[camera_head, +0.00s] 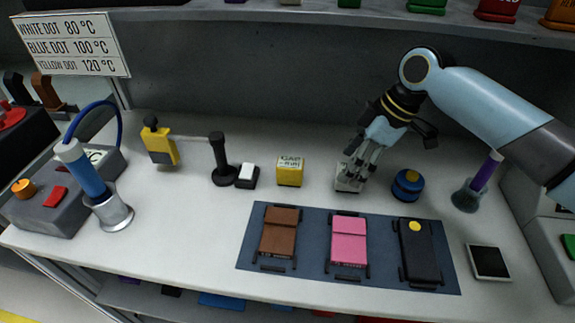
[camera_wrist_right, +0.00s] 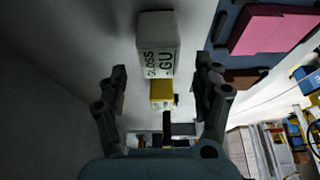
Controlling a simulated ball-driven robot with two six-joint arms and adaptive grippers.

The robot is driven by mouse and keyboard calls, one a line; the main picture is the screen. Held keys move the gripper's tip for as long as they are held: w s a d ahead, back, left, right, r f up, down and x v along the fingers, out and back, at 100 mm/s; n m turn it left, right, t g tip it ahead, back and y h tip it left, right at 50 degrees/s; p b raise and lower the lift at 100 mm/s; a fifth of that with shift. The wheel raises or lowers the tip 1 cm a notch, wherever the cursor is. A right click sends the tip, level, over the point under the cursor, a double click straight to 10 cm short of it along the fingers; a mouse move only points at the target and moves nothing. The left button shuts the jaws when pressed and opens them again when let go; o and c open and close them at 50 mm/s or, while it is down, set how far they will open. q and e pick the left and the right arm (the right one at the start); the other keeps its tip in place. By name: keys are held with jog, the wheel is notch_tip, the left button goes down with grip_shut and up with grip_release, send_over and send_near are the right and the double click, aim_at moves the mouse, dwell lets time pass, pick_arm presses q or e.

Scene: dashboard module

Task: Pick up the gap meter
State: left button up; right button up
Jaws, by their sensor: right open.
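The gap meter is a small yellow box (camera_head: 290,172) with a white top marked GAP, standing on the white bench behind the mat. In the right wrist view the yellow box (camera_wrist_right: 162,96) shows centrally, beyond a white box (camera_wrist_right: 157,30). My right gripper (camera_head: 352,181) points down at that white box, to the right of the gap meter, and partly hides it in the head view. Its fingers (camera_wrist_right: 161,72) are spread apart, with nothing gripped. I cannot tell whether they touch the white box. My left gripper is not in view.
A blue mat (camera_head: 312,263) in front holds brown, pink and black modules. A blue round device (camera_head: 407,184) stands right of my gripper. A black post (camera_head: 221,160) and small black-and-white block (camera_head: 247,175) stand left of the gap meter. A shelf overhangs the back.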

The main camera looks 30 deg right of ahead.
aim_at(291, 162)
jog(key=w+a, duration=0.1)
jog(key=a, duration=0.1)
jog(key=w+a+p, duration=0.1)
jog(key=w+a, duration=0.3)
jog(key=shift+w+a+p, duration=0.1)
jog(key=shift+a+p, duration=0.25)
jog(key=shift+p, duration=0.05)
jog(key=w+a, duration=0.1)
jog(key=a, duration=0.1)
jog(key=shift+w+a+r+p, duration=0.1)
jog(key=shift+w+a+p, duration=0.2)
jog(key=shift+w+p, duration=0.1)
jog(key=x, duration=0.3)
jog(key=shift+s+d, duration=0.1)
jog(key=c, duration=1.2)
jog(key=shift+c, duration=0.7)
